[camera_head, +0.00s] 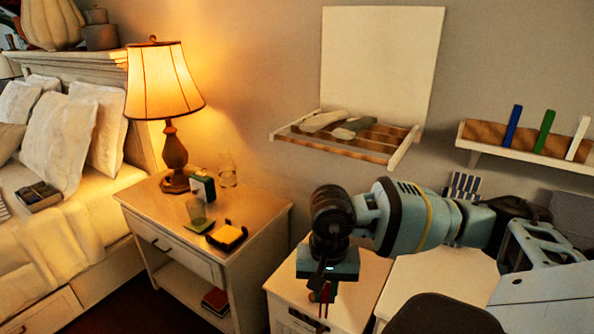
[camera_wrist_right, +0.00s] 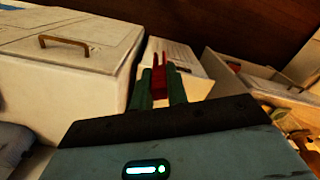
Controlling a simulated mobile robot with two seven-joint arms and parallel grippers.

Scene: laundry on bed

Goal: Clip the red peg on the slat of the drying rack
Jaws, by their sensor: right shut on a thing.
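My right gripper (camera_head: 321,288) points down over the white cabinet at the lower middle of the head view. It is shut on the red peg (camera_head: 325,297). In the right wrist view the red peg (camera_wrist_right: 158,76) sits between the two green fingers (camera_wrist_right: 159,92), its two prongs pointing away from the gripper. The drying rack (camera_head: 330,149) is a white fold-down frame on the wall with brown slats. A pale and a grey-green cloth item (camera_head: 352,128) lie across its slats. The peg is well below the rack and apart from it. My left gripper is out of view.
A wall shelf (camera_head: 520,157) at right holds upright blue, green and white pieces. The nightstand (camera_head: 150,198) at left carries a lit lamp (camera_head: 165,80), a glass (camera_head: 228,170) and a yellow-black item (camera_head: 227,236). The space in front of the rack looks clear.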

